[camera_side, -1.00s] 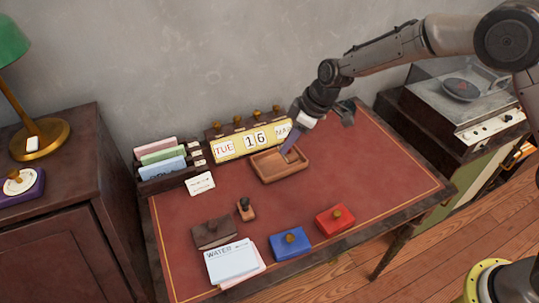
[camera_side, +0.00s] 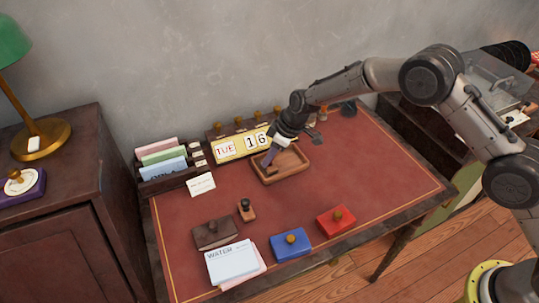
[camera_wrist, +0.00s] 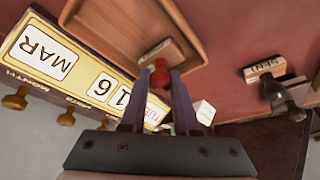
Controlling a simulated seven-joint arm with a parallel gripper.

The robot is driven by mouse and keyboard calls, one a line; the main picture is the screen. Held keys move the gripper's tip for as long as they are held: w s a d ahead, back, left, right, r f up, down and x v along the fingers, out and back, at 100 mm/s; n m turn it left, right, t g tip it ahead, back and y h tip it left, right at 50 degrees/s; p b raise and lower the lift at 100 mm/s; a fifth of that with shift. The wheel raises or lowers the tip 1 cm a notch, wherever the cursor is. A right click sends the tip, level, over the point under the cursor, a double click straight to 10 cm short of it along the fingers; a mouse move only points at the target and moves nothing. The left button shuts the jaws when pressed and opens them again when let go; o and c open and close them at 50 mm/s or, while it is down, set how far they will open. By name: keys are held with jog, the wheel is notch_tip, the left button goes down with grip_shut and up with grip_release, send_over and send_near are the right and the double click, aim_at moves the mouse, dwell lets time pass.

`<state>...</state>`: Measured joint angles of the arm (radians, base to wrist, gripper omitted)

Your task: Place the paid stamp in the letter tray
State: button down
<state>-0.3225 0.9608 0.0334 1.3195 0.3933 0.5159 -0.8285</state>
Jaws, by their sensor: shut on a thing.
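The paid stamp, with a red knob handle (camera_wrist: 160,78) and a small wooden base (camera_wrist: 161,53), is between my gripper's fingertips (camera_wrist: 160,82) in the wrist view. The fingers are shut on the knob. The lettering on its base is too small to read. The letter tray is a shallow brown wooden box (camera_wrist: 196,50), also in the side view (camera_side: 298,172). My gripper (camera_side: 267,162) points down into its left part. The stamp base is within the tray's outline, low near its floor; I cannot tell whether it touches.
A calendar stand (camera_side: 236,146) is close behind the tray. A dark-handled stamp (camera_side: 246,211) stands in front and left. A letter rack (camera_side: 165,160) and white card (camera_side: 201,184) are left; blue (camera_side: 291,244) and red (camera_side: 336,220) pads are in front. The desk's right is clear.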

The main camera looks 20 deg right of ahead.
jog(key=c, duration=0.7)
grip_release()
jog(key=shift+f, duration=0.15)
jog(key=shift+o, duration=0.2)
jog(key=shift+d+r, duration=0.1)
jog(key=shift+r, duration=0.4)
jog(key=v, duration=1.1)
jog(key=shift+d, duration=0.15)
jog(key=shift+s+r, duration=0.15)
